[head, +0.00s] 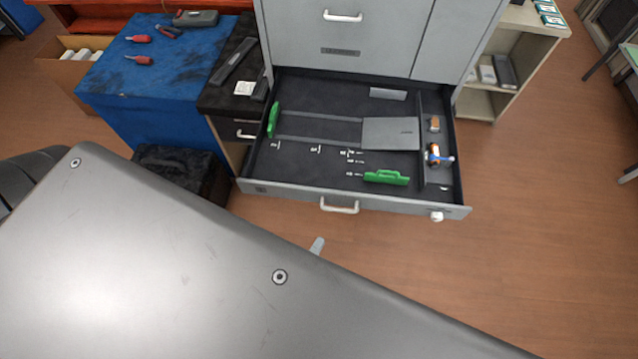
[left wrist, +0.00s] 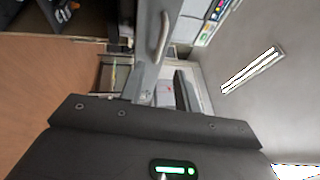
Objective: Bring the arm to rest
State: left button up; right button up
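My left arm crosses the bottom of the head view as a large grey panel and hides much of the floor. A small pale grey tip, which looks like part of my left gripper (head: 317,245), shows just past the panel's edge. It is below the open drawer's handle in the picture, with no object seen in it. In the left wrist view, a dark housing with a green light fills the bottom, and no fingertips can be made out. My right gripper is in neither view.
An open drawer (head: 411,205) of a grey cabinet (head: 390,40) juts out ahead. It holds green-handled parts (head: 386,177) and a grey plate (head: 390,133). A blue-covered bench (head: 150,85) with tools stands left. An open shelf (head: 540,40) stands right. The floor at right is clear.

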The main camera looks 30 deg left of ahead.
pick_arm(q)
jog(key=shift+s+a+f, duration=0.1)
jog(key=shift+s+f, duration=0.05)
jog(key=shift+s, duration=0.3)
dwell(0.3)
